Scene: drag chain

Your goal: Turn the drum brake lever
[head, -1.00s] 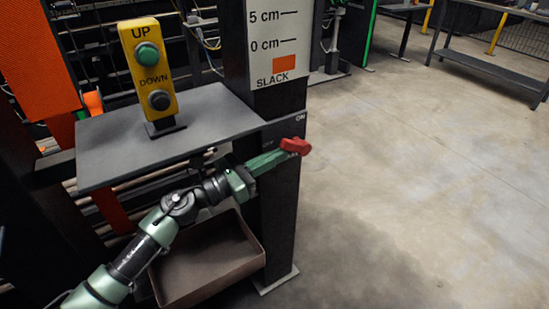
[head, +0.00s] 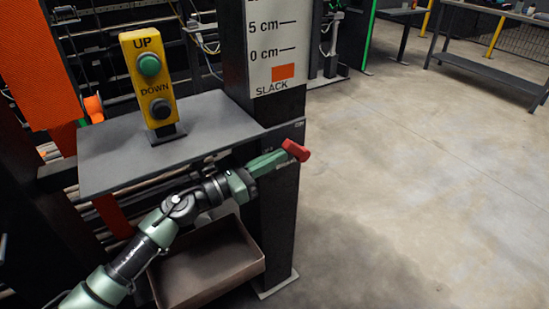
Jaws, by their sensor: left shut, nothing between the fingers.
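The red drum brake lever (head: 296,150) shows at the right side of the dark post, just below the level of the grey shelf. It slants down to the right. My left gripper (head: 281,157) is shut and empty, with its fingertips at the lever's left end. The fingers overlap the lever's near part in the picture, and I cannot tell whether they touch it. The fingers and wrist hide much of the plate behind, and its lettering is hard to read. My right gripper is not in view.
A yellow box with UP and DOWN buttons (head: 150,82) stands on the grey shelf (head: 215,125) above my left arm. The dark post (head: 278,215) carries a SLACK scale (head: 277,45). An open brown bin (head: 205,268) sits below. The floor to the right is clear.

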